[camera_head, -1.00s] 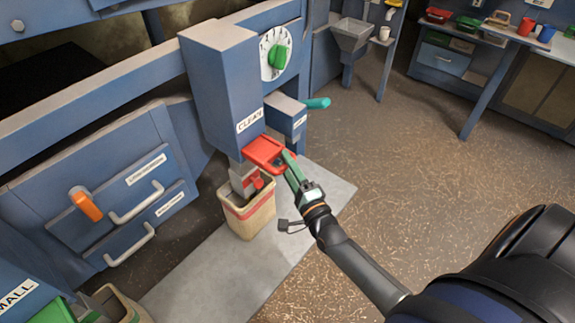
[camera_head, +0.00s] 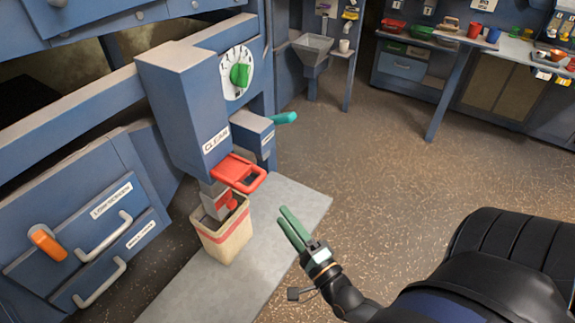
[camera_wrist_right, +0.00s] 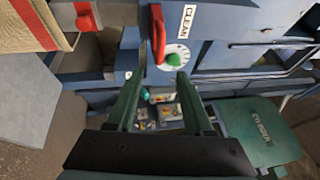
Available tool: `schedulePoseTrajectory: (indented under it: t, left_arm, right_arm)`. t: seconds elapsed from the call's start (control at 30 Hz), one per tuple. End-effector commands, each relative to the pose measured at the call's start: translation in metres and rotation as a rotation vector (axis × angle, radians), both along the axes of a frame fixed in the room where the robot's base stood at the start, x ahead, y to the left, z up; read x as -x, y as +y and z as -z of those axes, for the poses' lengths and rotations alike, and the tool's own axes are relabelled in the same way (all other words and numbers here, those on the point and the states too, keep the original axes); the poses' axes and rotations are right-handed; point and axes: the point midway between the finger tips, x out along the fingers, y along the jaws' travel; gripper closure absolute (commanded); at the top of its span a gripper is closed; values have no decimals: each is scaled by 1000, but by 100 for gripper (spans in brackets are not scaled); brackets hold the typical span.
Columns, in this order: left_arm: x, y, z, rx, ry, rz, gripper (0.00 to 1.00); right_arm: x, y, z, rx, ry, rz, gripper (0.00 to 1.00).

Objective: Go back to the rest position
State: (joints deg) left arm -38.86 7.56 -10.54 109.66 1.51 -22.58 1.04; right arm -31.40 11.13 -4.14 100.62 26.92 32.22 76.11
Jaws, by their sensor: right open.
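My right gripper (camera_head: 292,226) is open and empty, with green fingers, to the right of the machine's clean spout and apart from it. In the right wrist view its two fingers (camera_wrist_right: 160,90) stand apart with nothing between them. The red handle (camera_head: 238,173) sits under the box labelled CLEAN and also shows in the wrist view (camera_wrist_right: 158,32). A sack (camera_head: 222,235) with a red band stands upright below the spout. My left gripper is not in view.
A dial with a green knob (camera_head: 240,75) and a teal lever (camera_head: 284,118) are on the blue machine. A grey slab (camera_head: 290,205) lies on the floor. Drawers with an orange handle (camera_head: 48,243) are at left. A workbench (camera_head: 400,66) stands at the back right. The brown floor between is clear.

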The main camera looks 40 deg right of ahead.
Motion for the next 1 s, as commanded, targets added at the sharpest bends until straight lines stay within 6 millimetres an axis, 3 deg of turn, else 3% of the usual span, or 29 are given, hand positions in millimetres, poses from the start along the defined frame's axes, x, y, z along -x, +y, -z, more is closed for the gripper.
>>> schedulePoseTrajectory:
  t: [0.67, 0.77, 1.0]
  left_arm:
    - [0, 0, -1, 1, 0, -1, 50]
    - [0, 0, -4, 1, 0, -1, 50]
    - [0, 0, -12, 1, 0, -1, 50]
  right_arm:
    - [1, 8, 5, 62, 37, -15, 48]
    - [4, 26, 20, 229, 132, -59, 48]
    - [36, 83, 81, 938, 421, -317, 48]
